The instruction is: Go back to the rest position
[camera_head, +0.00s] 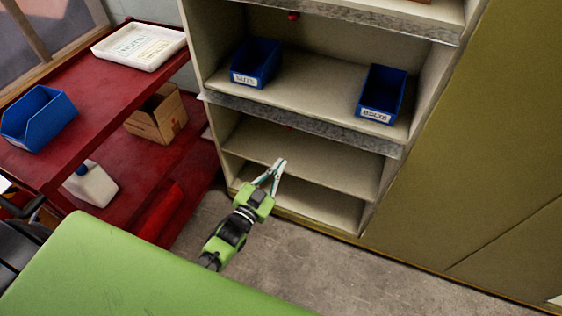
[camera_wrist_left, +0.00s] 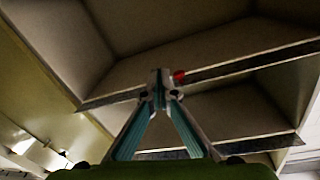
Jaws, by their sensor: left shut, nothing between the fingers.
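My left gripper (camera_head: 278,166) is shut and empty. It is in front of the lower part of the cream shelf unit (camera_head: 300,154), pointing up toward the shelves. In the left wrist view its fingertips (camera_wrist_left: 159,78) meet at the middle, with undersides of shelves behind them. A large green surface (camera_head: 120,270), which looks like part of my own body, fills the lower left of the head view. My right gripper is not in view.
Blue bins, one labelled BOLTS (camera_head: 382,94) and another (camera_head: 255,63), stand on a shelf. At left, a red cart (camera_head: 105,105) holds a white tray (camera_head: 139,46), a blue bin (camera_head: 38,117), a cardboard box (camera_head: 157,115) and a white jug (camera_head: 91,184). Grey floor (camera_head: 330,270) is clear.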

